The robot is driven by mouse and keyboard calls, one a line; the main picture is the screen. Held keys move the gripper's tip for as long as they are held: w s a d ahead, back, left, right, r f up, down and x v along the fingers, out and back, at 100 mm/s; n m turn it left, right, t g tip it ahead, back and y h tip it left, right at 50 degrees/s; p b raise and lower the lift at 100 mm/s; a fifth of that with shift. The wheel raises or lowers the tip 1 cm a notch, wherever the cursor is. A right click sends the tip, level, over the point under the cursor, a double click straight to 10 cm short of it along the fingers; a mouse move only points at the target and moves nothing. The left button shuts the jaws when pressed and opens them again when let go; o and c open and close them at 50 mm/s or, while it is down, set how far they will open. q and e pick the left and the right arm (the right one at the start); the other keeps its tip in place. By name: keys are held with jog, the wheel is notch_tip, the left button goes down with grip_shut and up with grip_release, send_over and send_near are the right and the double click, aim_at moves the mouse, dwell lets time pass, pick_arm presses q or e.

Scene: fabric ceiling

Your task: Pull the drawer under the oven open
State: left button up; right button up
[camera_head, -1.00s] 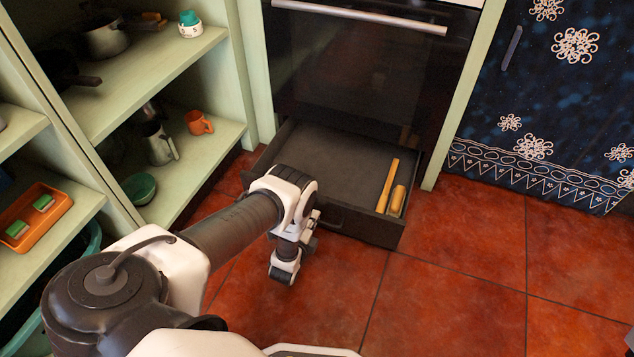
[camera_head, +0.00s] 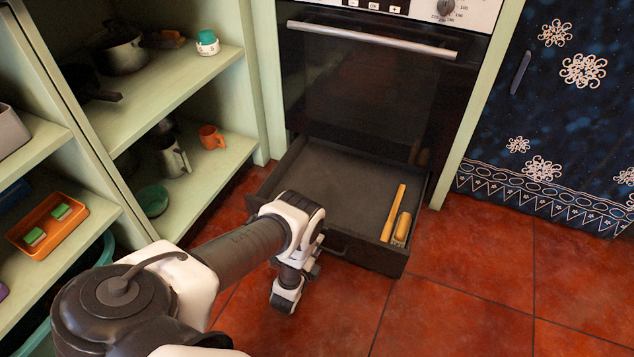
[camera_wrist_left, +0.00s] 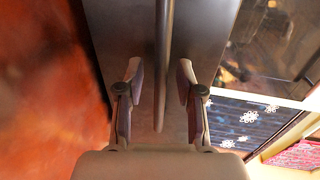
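The drawer (camera_head: 330,175) under the oven (camera_head: 375,90) stands pulled out, its grey inside showing. A yellow rolling-pin-like stick (camera_head: 393,213) and a shorter yellow piece (camera_head: 402,227) lie at its right side. My left gripper (camera_head: 312,262) is low at the drawer's front, at the left part of its dark handle (camera_head: 336,248). In the left wrist view the fingers (camera_wrist_left: 160,95) are apart, one on each side of the handle bar (camera_wrist_left: 162,60), with gaps showing. The drawer front (camera_wrist_left: 210,50) lies behind the bar. My right gripper is not in view.
Green shelves (camera_head: 205,165) with pots, an orange mug (camera_head: 211,137) and an orange tray (camera_head: 48,225) stand at the left. A blue snowflake curtain (camera_head: 560,110) hangs at the right. The red tile floor (camera_head: 470,270) is clear in front of the drawer.

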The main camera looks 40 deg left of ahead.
pick_arm(q)
jog(key=shift+s, duration=0.1)
jog(key=v, duration=1.2)
